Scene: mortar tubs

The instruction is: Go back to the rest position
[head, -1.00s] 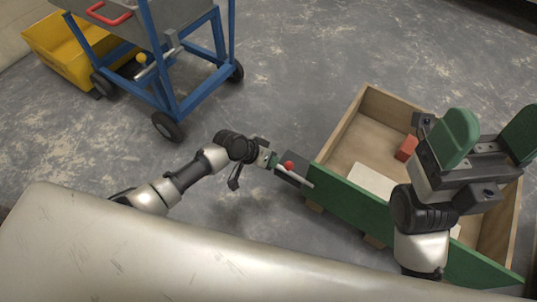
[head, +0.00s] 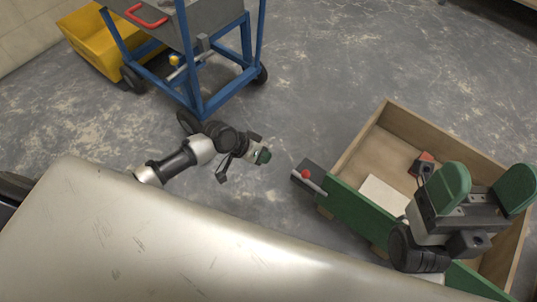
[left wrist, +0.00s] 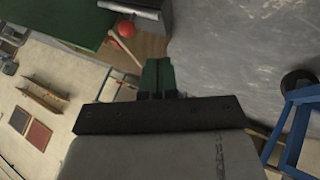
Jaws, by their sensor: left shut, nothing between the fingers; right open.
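My left gripper (head: 263,156) is in the middle of the head view, above the bare floor. It is shut and empty, left of the green-fronted wooden crate (head: 355,212) and apart from it. Its shut green fingers (left wrist: 158,76) show in the left wrist view, with the crate's red-knobbed lever (left wrist: 127,30) beyond them.
The crate holds a reddish block (head: 426,158), partly hidden, and a pale flat piece (head: 384,194). A blue-framed cart (head: 208,100) stands at the upper left beside a yellow tub (head: 92,40). Bare floor lies between cart and crate.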

